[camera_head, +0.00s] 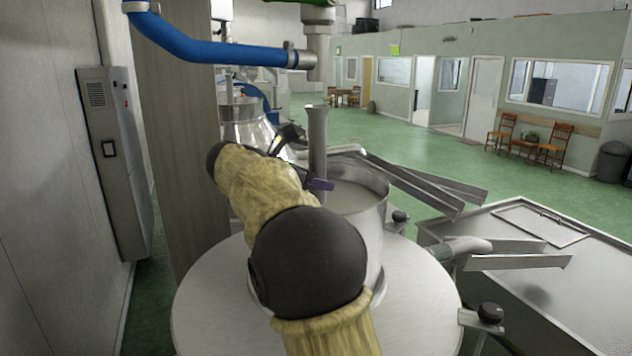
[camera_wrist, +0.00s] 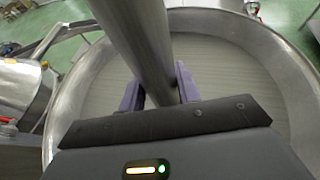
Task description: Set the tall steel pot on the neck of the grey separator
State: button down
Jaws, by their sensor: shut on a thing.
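The tall steel pot (camera_head: 318,140) is a slim upright cylinder with a flared rim. My gripper (camera_head: 318,184) is shut on it, with purple fingers on both sides of its steel wall (camera_wrist: 140,40) in the wrist view. The pot is over the open steel vat (camera_head: 372,215); its lower end is hidden, so I cannot tell whether it touches anything. A conical steel machine (camera_head: 246,132), apparently the grey separator, stands beyond my arm at the left, apart from the pot. A steel body at the left of the wrist view (camera_wrist: 22,88) may be the same machine.
A blue pipe (camera_head: 215,50) hangs overhead at the left. Steel chutes (camera_head: 430,185) extend right from behind the vat. A wooden-faced column (camera_head: 180,140) and grey cabinet (camera_head: 118,150) stand left. A steel tank (camera_head: 560,290) fills the right.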

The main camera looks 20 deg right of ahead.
dwell(0.3)
jog(key=c, duration=0.9)
grip_release()
jog(key=shift+f, duration=0.3)
jog(key=b+v, duration=0.3)
jog(key=v, duration=1.4)
jog(key=shift+s+a+r, duration=0.15)
jog(key=shift+s+r, duration=0.05)
